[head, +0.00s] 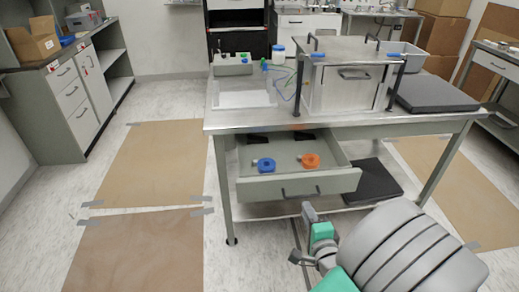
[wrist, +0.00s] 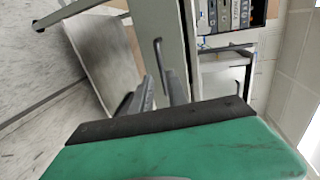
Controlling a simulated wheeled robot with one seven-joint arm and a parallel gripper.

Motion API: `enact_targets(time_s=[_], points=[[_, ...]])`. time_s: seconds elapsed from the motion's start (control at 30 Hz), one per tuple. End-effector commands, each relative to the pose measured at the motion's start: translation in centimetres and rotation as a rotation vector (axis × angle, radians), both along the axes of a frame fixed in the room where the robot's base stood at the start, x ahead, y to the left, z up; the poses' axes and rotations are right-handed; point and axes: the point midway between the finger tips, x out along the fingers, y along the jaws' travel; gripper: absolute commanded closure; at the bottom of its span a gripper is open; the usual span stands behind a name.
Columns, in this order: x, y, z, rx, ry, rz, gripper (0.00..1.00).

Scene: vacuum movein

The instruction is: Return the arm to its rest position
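My arm reaches in from the bottom right of the head view, its grey and green links in front of the workbench (head: 300,129). The arm's end is low, on the near side of the open drawer (head: 290,189), with floor behind it. In the wrist view my gripper (wrist: 160,82) shows two dark grey fingers with a gap between them and nothing held. The gripper looks open. The wrist view is tilted and shows the bench front and a drawer handle (wrist: 160,58) beyond the fingers.
The open drawer holds a blue ring-shaped part (head: 264,165) and an orange one (head: 310,161). A metal box (head: 345,88) and a dark pad (head: 432,94) stand on the bench. Taped brown sheets (head: 155,165) lie on the floor at left; that floor is clear.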

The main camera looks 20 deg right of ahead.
Motion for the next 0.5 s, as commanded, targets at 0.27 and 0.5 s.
enact_targets(time_s=[0.27, 0.5], points=[[2.3, 11.1, 0.6, -0.345, 0.382, 0.666, 0.81], [0.0, 15.4, 5.7, -0.79, 0.774, 1.161, 0.81]])
